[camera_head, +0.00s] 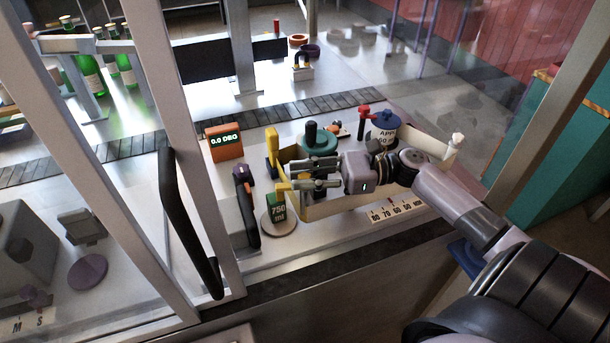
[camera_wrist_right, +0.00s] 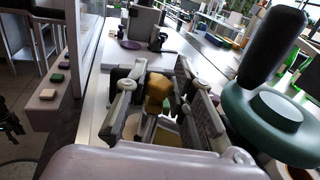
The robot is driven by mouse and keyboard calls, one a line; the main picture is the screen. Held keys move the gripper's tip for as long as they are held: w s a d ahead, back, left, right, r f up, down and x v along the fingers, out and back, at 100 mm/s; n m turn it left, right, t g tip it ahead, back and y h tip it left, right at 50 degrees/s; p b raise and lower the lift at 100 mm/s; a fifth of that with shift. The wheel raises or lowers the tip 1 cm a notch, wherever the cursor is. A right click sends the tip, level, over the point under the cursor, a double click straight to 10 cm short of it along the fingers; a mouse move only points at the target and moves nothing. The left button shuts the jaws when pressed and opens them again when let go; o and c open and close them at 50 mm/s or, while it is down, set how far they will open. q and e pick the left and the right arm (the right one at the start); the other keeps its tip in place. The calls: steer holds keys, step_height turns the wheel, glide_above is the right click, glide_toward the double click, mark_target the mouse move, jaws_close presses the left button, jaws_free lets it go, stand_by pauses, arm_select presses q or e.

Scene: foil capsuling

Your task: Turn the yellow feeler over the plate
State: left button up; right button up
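The yellow feeler (camera_head: 284,187) has a yellow and black upright part (camera_head: 272,150) behind it at the left end of a cream frame. The round plate (camera_head: 267,231) lies in front of it, with a green "750 ml" block on or beside it. My right gripper (camera_head: 308,177) comes in from the right, with its fingers by the feeler. In the right wrist view, a yellow-brown knob (camera_wrist_right: 158,88) shows between the fingers (camera_wrist_right: 157,100). The fingers look apart on either side of it; contact is not clear. My left gripper is not in view.
A green disc with a black knob (camera_head: 319,143) stands behind the gripper. An orange display box (camera_head: 224,142) and a dark lever (camera_head: 247,200) are to the left. A scale strip (camera_head: 398,208) lies at the front. A door post with a black handle (camera_head: 182,225) stands at left.

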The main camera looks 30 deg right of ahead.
steer(key=o, duration=0.4)
steer(key=shift+c, duration=0.2)
